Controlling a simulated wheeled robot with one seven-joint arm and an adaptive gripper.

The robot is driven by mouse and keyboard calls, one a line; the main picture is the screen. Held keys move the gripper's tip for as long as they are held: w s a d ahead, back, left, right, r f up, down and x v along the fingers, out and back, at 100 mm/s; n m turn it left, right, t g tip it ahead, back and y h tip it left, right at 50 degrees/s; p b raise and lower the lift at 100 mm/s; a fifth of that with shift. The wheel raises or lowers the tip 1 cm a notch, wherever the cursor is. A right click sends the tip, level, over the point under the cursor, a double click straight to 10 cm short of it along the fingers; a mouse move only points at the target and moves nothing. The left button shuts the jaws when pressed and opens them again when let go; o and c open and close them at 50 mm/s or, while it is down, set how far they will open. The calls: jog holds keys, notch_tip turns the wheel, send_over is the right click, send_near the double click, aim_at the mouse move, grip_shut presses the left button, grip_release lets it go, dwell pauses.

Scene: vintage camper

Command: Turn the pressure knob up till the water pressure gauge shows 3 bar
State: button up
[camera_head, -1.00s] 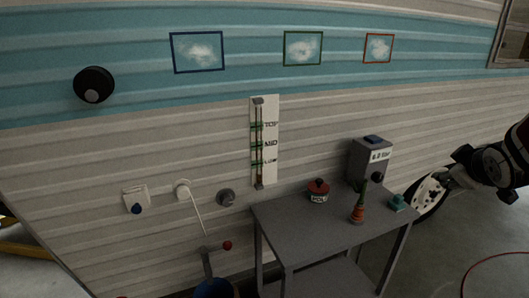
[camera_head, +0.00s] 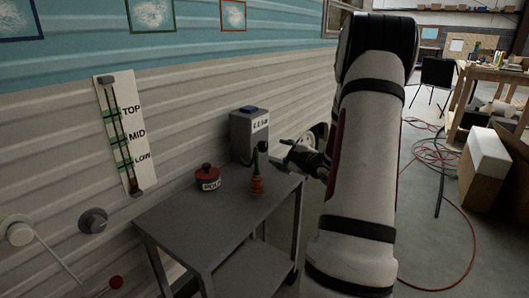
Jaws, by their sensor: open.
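The grey box (camera_head: 243,135) with a white readout (camera_head: 260,123) and a blue top piece stands at the back of the grey table, against the camper wall. The readout's digits are too small to read surely. A dark round knob (camera_head: 263,147) shows on the box's front, below the readout; it is the likely pressure knob. My gripper (camera_head: 285,152) is open, to the right of the knob and near the table's back right corner. It looks empty and apart from the knob, though the depth between them is hard to tell.
On the table (camera_head: 190,215) stand a red-lidded pot (camera_head: 208,177) and a potted cactus (camera_head: 257,182), close in front of the box. A TOP/MID/LOW slider panel (camera_head: 120,130) and a grey wall knob (camera_head: 93,221) are at left. A red hose (camera_head: 470,235) lies on the floor at right.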

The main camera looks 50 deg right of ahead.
aim_at(266, 147)
jog(key=b+x, duration=0.1)
jog(key=x, duration=0.8)
jog(key=shift+b, duration=0.4)
jog(key=c, duration=1.1)
